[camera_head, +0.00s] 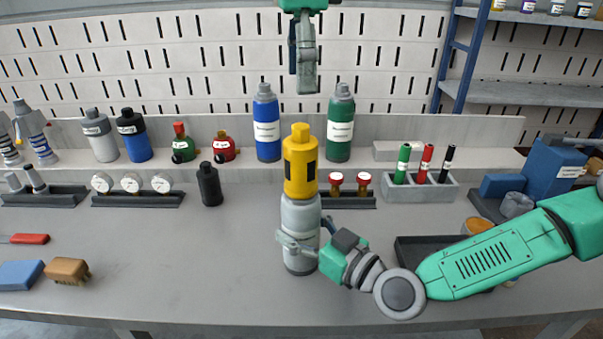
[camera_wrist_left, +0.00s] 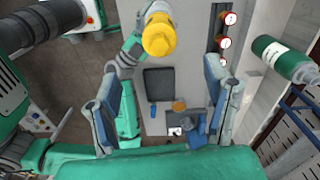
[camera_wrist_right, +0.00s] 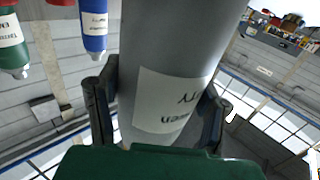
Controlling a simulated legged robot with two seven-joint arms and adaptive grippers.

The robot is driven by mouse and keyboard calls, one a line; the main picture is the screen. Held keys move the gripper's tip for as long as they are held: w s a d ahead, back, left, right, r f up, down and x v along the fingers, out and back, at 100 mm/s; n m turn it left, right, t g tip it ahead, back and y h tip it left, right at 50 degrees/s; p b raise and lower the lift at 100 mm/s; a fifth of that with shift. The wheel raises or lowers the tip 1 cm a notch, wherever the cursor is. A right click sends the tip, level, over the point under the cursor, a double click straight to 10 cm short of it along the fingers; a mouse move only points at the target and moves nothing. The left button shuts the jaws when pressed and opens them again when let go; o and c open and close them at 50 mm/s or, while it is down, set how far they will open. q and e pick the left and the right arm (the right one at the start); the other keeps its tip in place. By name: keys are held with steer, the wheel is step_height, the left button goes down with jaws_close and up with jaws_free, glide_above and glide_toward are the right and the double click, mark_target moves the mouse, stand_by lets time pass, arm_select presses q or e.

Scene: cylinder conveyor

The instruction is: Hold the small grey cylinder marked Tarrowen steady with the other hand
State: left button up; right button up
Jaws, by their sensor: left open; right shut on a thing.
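The grey cylinder (camera_head: 299,222) stands upright on the bench in the middle of the head view. In the right wrist view it (camera_wrist_right: 180,45) fills the space between the fingers, with a white label (camera_wrist_right: 170,103) whose lettering is upside down and only partly readable. A yellow capped piece (camera_head: 300,168) with dark patches sits on top of it; its top also shows in the left wrist view (camera_wrist_left: 159,35). My right gripper (camera_head: 302,243) is shut on the grey cylinder from the right. My left gripper (camera_head: 306,86) is open and empty, high above the bench.
A blue bottle (camera_head: 266,130) and a green bottle (camera_head: 340,130) stand on the ledge behind. A black bottle (camera_head: 209,185), a gauge rack (camera_head: 137,200) and a marker holder (camera_head: 420,190) stand nearby. A dark tray (camera_head: 408,250) lies behind my right arm.

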mark_target(302, 148)
arm_select(q)
steer(key=m, duration=0.5)
steer(key=shift+s+m+t, duration=0.25)
steer(key=shift+m+t, duration=0.05)
steer(key=shift+m, duration=0.1)
steer(key=m, duration=0.4)
steer(key=shift+s, duration=0.15)
steer(key=m, duration=0.6)
steer(key=shift+s+t, duration=0.2)
steer(key=shift+t, duration=0.2)
steer(key=m, duration=0.3)
steer(key=shift+s+f, duration=0.1)
steer(key=shift+f+m, duration=0.15)
steer(key=shift+m, duration=0.15)
steer(key=f, duration=0.3)
steer(key=w+f, duration=0.1)
steer(key=f, duration=0.7)
steer(key=shift+w+f, duration=0.25)
steer(key=shift+w, duration=0.15)
steer(key=c, duration=1.5)
steer(key=o, duration=1.2)
